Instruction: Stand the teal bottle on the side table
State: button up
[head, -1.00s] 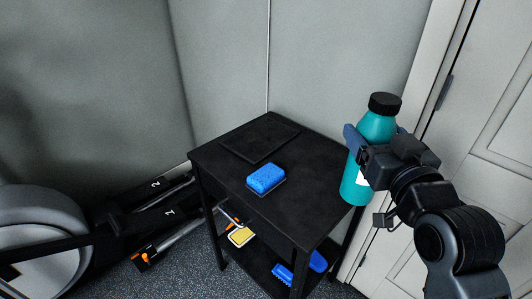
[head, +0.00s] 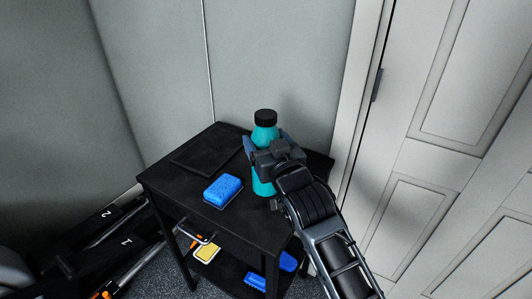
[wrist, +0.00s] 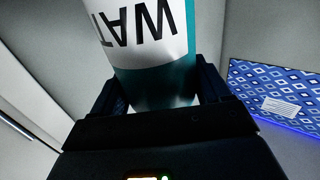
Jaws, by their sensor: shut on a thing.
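The teal bottle (head: 264,136) with a black cap is upright in my gripper (head: 266,154), which is shut around its body. In the head view it is over the right part of the black side table (head: 232,226); I cannot tell whether its base touches the top. In the wrist view the bottle (wrist: 160,60) shows a white label with black letters between the fingers of my gripper (wrist: 165,98). My gripper and wrist hide part of the bottle's lower body and the table's right side.
A blue sponge (head: 223,190) lies on the tabletop left of the bottle, and a flat black pad (head: 206,150) lies behind it. The lower shelf holds a yellow-faced item (head: 207,253) and blue brushes (head: 256,281). A pale door (head: 440,150) stands at right.

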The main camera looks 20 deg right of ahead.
jog(key=shift+f, duration=1.75)
jog(key=o, duration=1.4)
jog(key=s, duration=0.8)
jog(key=s+b, duration=0.1)
jog(key=s, duration=0.3)
jog(key=shift+a, duration=0.25)
